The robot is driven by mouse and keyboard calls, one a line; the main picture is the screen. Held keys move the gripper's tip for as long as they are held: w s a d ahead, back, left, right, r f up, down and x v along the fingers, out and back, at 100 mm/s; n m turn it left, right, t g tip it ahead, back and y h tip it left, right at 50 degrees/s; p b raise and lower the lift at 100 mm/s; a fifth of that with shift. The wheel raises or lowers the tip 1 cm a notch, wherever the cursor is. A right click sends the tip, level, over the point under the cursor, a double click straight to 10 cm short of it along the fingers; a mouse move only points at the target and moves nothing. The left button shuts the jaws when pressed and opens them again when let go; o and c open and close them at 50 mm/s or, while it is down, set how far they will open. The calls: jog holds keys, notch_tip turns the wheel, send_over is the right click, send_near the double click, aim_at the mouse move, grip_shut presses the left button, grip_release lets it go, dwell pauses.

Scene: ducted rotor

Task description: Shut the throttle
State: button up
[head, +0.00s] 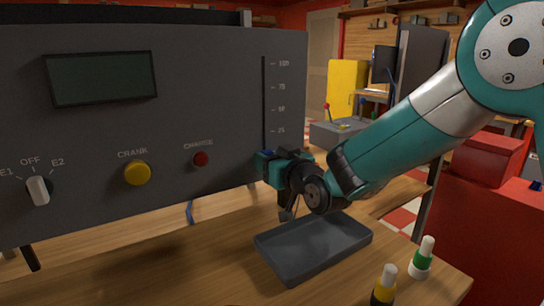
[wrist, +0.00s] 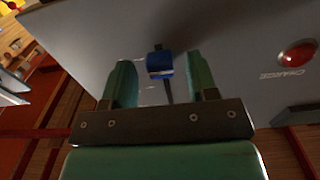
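The throttle is a slot (head: 264,95) in the grey panel with a scale marked from 100 at the top down to 25. Its blue knob (wrist: 160,64) shows in the wrist view between the two green fingers, with a gap on each side. In the head view my gripper (head: 276,166) is at the lower end of the slot and hides the knob and the bottom of the scale. My gripper is open around the knob and does not visibly touch it.
The panel (head: 210,80) also carries a dark screen (head: 102,77), a yellow CRANK button (head: 137,173), a red CHARGE button (head: 201,159) and an E1/OFF/E2 selector (head: 38,190) pointing near OFF. A grey tray (head: 312,265) lies below my gripper. Two small bottles (head: 422,258) (head: 384,286) stand at right.

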jog(key=shift+r, duration=0.2)
jog(key=b+v, duration=0.4)
jog(key=v, duration=1.3)
jog(key=shift+s+b, duration=0.2)
jog(key=shift+b, duration=0.2)
jog(key=shift+d+f, duration=0.1)
jog(key=shift+d, duration=0.05)
